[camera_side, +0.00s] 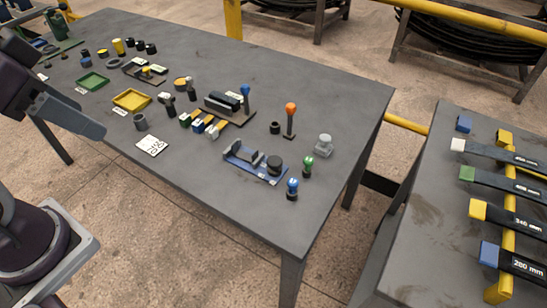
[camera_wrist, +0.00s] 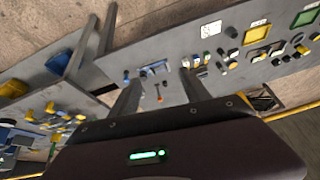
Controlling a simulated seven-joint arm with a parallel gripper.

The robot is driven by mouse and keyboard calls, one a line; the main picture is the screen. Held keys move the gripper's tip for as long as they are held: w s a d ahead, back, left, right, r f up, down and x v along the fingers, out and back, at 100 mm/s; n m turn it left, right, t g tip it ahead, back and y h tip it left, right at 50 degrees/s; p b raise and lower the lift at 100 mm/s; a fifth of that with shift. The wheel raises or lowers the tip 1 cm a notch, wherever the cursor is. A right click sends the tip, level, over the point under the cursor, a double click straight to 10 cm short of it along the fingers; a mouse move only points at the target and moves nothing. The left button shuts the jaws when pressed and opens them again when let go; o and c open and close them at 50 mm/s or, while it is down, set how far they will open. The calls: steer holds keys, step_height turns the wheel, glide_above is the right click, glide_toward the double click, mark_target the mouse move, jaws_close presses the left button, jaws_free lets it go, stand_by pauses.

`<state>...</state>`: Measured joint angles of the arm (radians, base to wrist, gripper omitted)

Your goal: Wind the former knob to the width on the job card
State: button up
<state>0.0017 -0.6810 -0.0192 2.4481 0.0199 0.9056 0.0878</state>
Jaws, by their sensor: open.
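A blue fixture with dark blocks, which looks like the former (camera_side: 243,158), sits near the front right of the grey table. Its round black knob (camera_side: 274,164) is at its right end. A white job card (camera_side: 152,146) with black print lies flat to its left at the table's front edge; the print is too small to read. In the wrist view the former (camera_wrist: 152,69) is small and far off, and the card (camera_wrist: 211,29) is up and right of it. My gripper (camera_wrist: 160,92) is open, its two dark fingers apart with nothing between them, well away from the knob.
Green (camera_side: 308,166) and blue (camera_side: 292,188) knobbed posts stand close right of the former. An orange-topped post (camera_side: 290,120) and a blue-topped lever (camera_side: 245,95) rise behind it. Yellow (camera_side: 131,100) and green (camera_side: 93,82) trays are left. The table's far right is clear.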

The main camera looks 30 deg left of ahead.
steer(key=w+d+m+g, duration=0.1)
steer(key=w+m+g, duration=0.1)
steer(key=w+m, duration=0.6)
steer(key=m+g, duration=0.3)
steer(key=m, duration=1.8)
glide_above(275, 160)
step_height(275, 160, down, 20)
steer(key=shift+m, duration=0.6)
step_height(275, 160, down, 9)
steer(key=shift+r, duration=0.1)
steer(key=shift+f, duration=0.45)
steer(key=shift+c, duration=0.2)
